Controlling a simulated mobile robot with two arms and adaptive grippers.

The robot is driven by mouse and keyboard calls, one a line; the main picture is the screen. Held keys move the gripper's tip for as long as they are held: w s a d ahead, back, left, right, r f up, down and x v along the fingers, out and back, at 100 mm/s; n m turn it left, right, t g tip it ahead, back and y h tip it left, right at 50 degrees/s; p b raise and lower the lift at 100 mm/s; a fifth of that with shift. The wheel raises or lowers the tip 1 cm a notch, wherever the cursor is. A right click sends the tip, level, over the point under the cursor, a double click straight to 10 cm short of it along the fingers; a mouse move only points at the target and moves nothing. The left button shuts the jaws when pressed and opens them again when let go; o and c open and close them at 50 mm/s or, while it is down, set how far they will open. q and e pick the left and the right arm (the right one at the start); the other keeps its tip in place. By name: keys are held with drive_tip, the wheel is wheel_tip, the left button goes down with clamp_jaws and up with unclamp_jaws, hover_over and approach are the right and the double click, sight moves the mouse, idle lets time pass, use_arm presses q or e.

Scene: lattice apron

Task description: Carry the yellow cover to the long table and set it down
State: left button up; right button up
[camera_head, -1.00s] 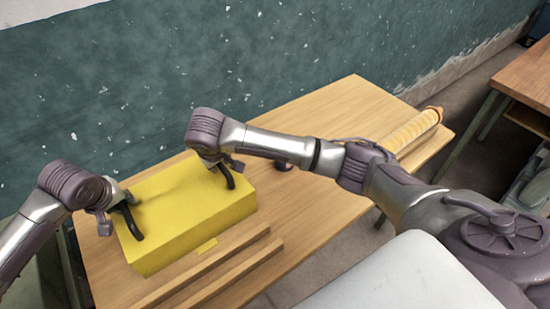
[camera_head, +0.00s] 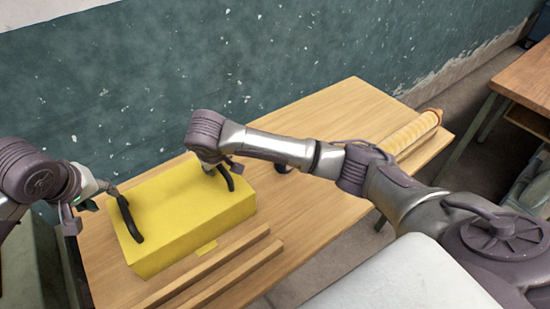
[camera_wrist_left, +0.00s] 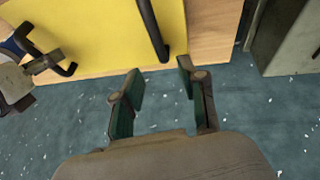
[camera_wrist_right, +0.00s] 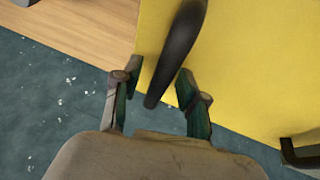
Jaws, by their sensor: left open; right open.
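The yellow cover (camera_head: 190,215) is a box shape with two black handles on top, resting on a wooden table (camera_head: 320,130). My left gripper (camera_head: 88,200) is open and empty, just left of the cover's left handle (camera_head: 130,220). In the left wrist view, that handle (camera_wrist_left: 152,30) lies beyond the open fingers (camera_wrist_left: 160,75), apart from them. My right gripper (camera_head: 225,168) is open at the right handle (camera_head: 229,180). In the right wrist view, this handle (camera_wrist_right: 178,50) reaches between the open fingers (camera_wrist_right: 158,78). Contact there cannot be told.
Wooden strips (camera_head: 215,272) lie along the table's front edge. A ribbed yellowish roll (camera_head: 410,133) lies at the table's right end. A green wall (camera_head: 250,70) stands behind. Another wooden table (camera_head: 525,80) is at the far right. The table's middle right is mostly clear.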

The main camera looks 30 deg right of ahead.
drive_tip(key=shift+r, duration=0.1)
use_arm(q)
drive_tip(key=shift+s+a+r, duration=0.1)
drive_tip(key=shift+s+r, duration=0.15)
drive_tip(key=shift+r, duration=0.35)
use_arm(e)
drive_tip(key=v, duration=1.1)
drive_tip(key=shift+s+r, duration=0.15)
drive_tip(key=shift+r, duration=0.2)
use_arm(q)
drive_tip(key=shift+s+f, duration=0.1)
use_arm(e)
drive_tip(key=shift+a+f, duration=0.1)
drive_tip(key=shift+a, duration=0.05)
